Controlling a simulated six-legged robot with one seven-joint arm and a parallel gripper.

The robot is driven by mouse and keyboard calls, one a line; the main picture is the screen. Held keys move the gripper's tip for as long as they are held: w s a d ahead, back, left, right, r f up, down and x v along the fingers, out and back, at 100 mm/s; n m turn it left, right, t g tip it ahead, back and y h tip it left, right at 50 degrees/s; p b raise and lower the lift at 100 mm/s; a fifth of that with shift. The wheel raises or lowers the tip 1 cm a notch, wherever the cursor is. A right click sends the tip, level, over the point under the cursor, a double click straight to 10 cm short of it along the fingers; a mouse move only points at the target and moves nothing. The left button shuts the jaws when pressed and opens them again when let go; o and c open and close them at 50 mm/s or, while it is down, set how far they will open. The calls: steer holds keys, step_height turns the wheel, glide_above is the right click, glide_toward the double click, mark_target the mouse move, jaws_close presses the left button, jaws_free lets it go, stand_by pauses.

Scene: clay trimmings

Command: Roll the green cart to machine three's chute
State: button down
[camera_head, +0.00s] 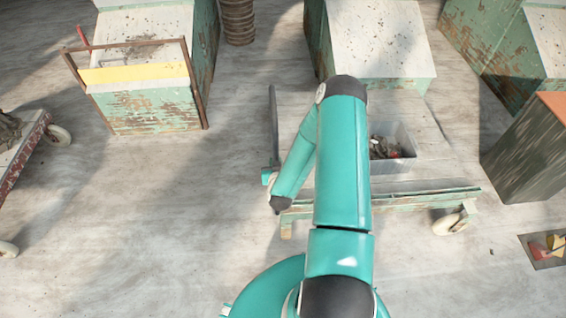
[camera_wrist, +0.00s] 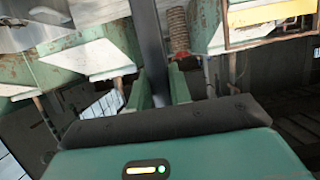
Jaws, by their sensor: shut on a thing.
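The green cart (camera_head: 405,203) is a low platform with worn, chipped green edges, partly hidden behind my arm. A pale wheel (camera_head: 450,222) shows at its near right corner. A grey bin (camera_head: 398,165) with clay scraps stands on it. Its dark handle bar (camera_head: 273,115) runs along its left end. My gripper (camera_head: 268,178) is at that bar. In the wrist view the bar (camera_wrist: 147,40) passes between the two green fingers of my gripper (camera_wrist: 160,88), which is shut on it. Several green machines with pale sloped faces stand behind; I see no number marking machine three.
A framed machine front with a yellow strip (camera_head: 133,73) stands at left, beside a ribbed hose (camera_head: 238,20). A reddish cart (camera_head: 30,140) is at the left edge. Floor left of the cart is clear.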

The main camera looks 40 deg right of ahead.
steer(key=w+a, duration=0.6)
steer(key=a, duration=0.3)
steer(key=w+a, duration=0.5)
steer(key=a, duration=0.5)
steer(key=shift+w+a, duration=0.25)
steer(key=shift+w, duration=0.15)
stand_by(1.5)
steer(key=shift+r, duration=0.1)
steer(key=w+a, duration=0.4)
steer(key=a, duration=0.3)
stand_by(0.5)
steer(key=w+a, duration=0.4)
steer(key=a, duration=0.2)
steer(key=shift+a, duration=0.4)
stand_by(0.4)
steer(key=w+a, duration=0.4)
steer(key=a, duration=0.3)
stand_by(0.5)
steer(key=shift+w, duration=0.15)
